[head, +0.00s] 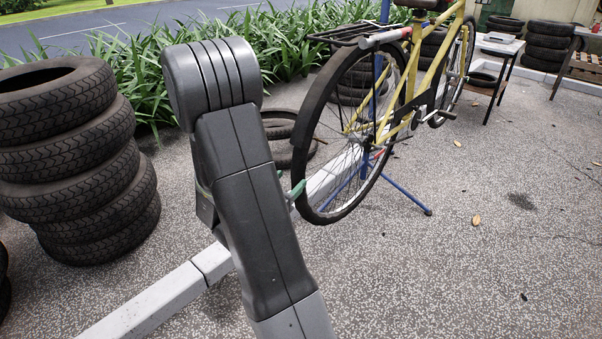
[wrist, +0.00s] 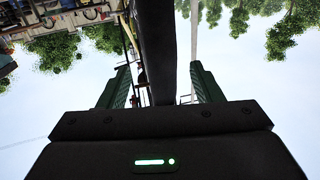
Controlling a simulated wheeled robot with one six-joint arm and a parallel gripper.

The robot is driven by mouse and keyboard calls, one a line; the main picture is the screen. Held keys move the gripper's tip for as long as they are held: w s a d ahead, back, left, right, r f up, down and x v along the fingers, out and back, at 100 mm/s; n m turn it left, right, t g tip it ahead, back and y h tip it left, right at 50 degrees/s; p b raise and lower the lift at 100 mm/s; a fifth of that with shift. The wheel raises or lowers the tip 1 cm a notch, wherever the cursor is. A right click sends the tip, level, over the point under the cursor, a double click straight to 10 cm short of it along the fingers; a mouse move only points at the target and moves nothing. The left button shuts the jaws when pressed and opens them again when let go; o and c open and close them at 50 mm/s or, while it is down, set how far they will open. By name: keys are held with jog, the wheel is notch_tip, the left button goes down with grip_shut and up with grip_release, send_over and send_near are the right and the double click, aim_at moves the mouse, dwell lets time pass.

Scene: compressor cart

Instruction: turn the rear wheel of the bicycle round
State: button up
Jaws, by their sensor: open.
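The yellow bicycle (head: 425,62) is held up on a blue stand in the head view. Its rear wheel (head: 326,216), with a black tyre and thin spokes, faces me just right of my arm and hangs above the ground. My gripper (head: 297,190) is at the wheel's lower left edge; only a bit of green finger shows past my arm. In the wrist view my gripper (wrist: 160,70) is open, with a green finger on each side of the dark tyre (wrist: 157,45). I cannot tell whether either finger touches it.
A tall stack of tyres (head: 75,165) stands at the left. A pale beam (head: 150,300) runs along the ground beneath my arm toward the wheel. Blue stand legs (head: 405,195) spread below the bicycle. A small table (head: 500,45) is at the back right. The front right ground is clear.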

aim_at(298, 159)
jog(key=b+x, duration=0.1)
jog(key=x, duration=0.5)
jog(key=shift+w+d, duration=0.2)
jog(key=shift+w, duration=0.2)
grip_shut()
notch_tip(298, 159, up, 3)
jog(key=p, duration=0.4)
jog(key=shift+w+d+f+g, duration=0.1)
jog(key=shift+g, duration=0.3)
jog(key=r+p, duration=0.1)
jog(key=p, duration=0.1)
jog(key=shift+w+d+r+g+y+p, duration=0.1)
jog(key=shift+w+r+g+y+p, duration=0.05)
jog(key=shift+r+g+y+p, duration=0.2)
